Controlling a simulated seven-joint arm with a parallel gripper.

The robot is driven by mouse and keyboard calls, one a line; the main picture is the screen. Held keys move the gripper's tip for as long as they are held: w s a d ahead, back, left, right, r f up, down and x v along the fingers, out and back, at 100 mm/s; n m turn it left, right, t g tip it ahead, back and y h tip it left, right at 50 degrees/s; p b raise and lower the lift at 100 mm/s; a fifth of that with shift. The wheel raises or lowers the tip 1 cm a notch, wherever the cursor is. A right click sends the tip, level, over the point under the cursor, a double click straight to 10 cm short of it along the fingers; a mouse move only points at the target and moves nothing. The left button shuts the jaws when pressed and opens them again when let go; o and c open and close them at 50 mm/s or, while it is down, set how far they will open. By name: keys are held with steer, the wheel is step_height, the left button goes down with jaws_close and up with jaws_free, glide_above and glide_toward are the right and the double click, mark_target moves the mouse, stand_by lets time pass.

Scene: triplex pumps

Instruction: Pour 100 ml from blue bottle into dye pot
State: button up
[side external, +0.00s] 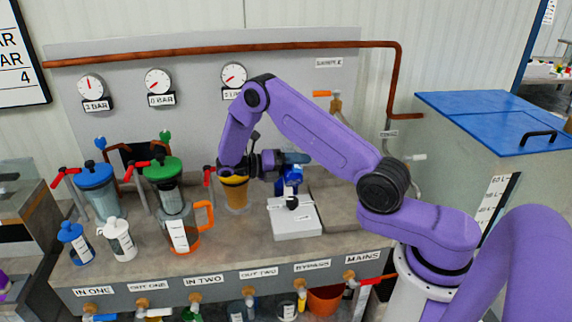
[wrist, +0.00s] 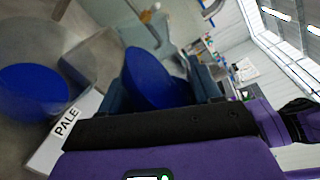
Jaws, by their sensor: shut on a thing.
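My gripper (side external: 278,163) is shut on a bluish see-through vessel (side external: 296,158), apparently the blue bottle, which lies tipped nearly on its side. In the wrist view, a blue ellipse (wrist: 150,78) shows in the held vessel, close to the jaws. Under it in the side view is a bright blue thing (side external: 290,181) above a white box (side external: 296,227). In the wrist view a clear round vessel with a blue disc inside (wrist: 35,88) stands by the label "PALE"; it may be the dye pot. Whether liquid is flowing is unclear.
A blue-capped bottle (side external: 75,243) and a white bottle (side external: 118,239) stand at the bench's left. Blue-, green- and orange-topped vessels (side external: 97,192) (side external: 164,185) (side external: 234,192) and an orange-handled jug (side external: 181,231) stand nearby. A copper pipe (side external: 250,47) runs behind.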

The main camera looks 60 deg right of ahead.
steer(key=shift+f+n+y, duration=0.3)
steer(key=shift+f+n, duration=0.05)
steer(key=shift+n, duration=0.55)
stand_by(1.3)
steer(key=shift+w+d+r+n, duration=0.35)
steer(key=shift+r+n, duration=0.15)
steer(key=shift+n, duration=0.2)
stand_by(1.2)
steer(key=shift+r+n+g, duration=0.3)
steer(key=shift+r+n, duration=0.2)
steer(key=shift+n, duration=0.3)
stand_by(1.9)
steer(key=shift+s+a+f+m, duration=0.2)
steer(key=shift+f+m, duration=0.25)
steer(key=shift+m, duration=0.15)
steer(key=shift+s+a+f+m, duration=0.15)
steer(key=shift+f+m, duration=0.25)
steer(key=shift+m, duration=0.2)
steer(key=shift+f+m, duration=0.1)
steer(key=shift+m, duration=0.7)
